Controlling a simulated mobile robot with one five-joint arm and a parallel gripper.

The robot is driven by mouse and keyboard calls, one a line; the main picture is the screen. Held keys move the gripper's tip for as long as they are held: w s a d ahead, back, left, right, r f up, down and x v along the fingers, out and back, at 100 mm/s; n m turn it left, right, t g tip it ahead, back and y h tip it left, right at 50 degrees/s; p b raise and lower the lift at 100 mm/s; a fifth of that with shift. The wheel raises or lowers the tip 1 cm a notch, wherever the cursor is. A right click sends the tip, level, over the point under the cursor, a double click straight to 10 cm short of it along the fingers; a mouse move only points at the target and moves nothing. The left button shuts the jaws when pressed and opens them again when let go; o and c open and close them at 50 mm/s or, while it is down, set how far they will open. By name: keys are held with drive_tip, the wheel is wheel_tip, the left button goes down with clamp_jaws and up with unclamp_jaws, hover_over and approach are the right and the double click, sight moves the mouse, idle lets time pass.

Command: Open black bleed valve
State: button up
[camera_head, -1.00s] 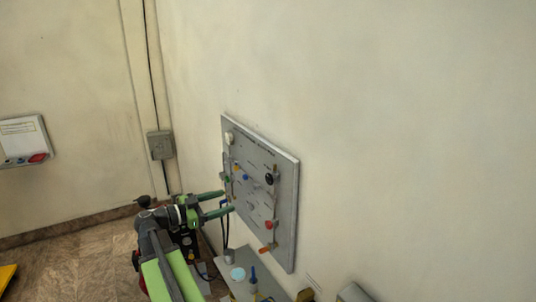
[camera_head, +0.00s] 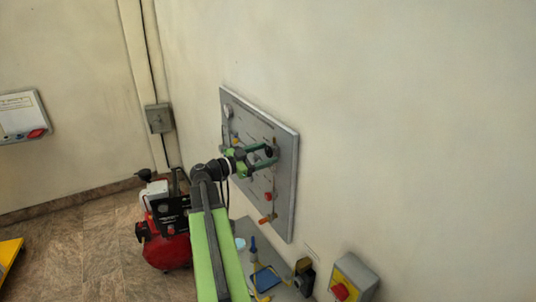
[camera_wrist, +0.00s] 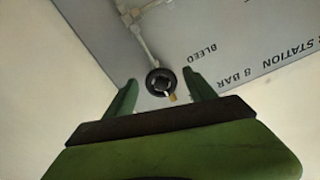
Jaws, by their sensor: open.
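The black bleed valve (camera_wrist: 160,82) is a round black knob on the grey panel, with the word BLEED printed beside it in the wrist view. A small brass-coloured piece shows at its lower edge. My gripper (camera_wrist: 160,88) is open, with one green finger on each side of the knob in that picture. I cannot tell whether the fingers touch it. In the head view my gripper (camera_head: 268,158) is at the upper right part of the panel (camera_head: 283,205), and the black knob (camera_head: 270,151) is partly hidden between the fingers.
A red knob (camera_head: 268,196) and an orange handle (camera_head: 267,219) sit lower on the panel. A red compressor (camera_head: 168,247) stands on the floor left of my arm.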

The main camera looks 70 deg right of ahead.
drive_tip(key=shift+x, duration=1)
drive_tip(key=c, duration=1.3)
drive_tip(key=shift+a+f, duration=0.1)
drive_tip(key=shift+a, duration=0.1)
drive_tip(key=shift+c, duration=0.4)
drive_tip(key=shift+w, duration=0.1)
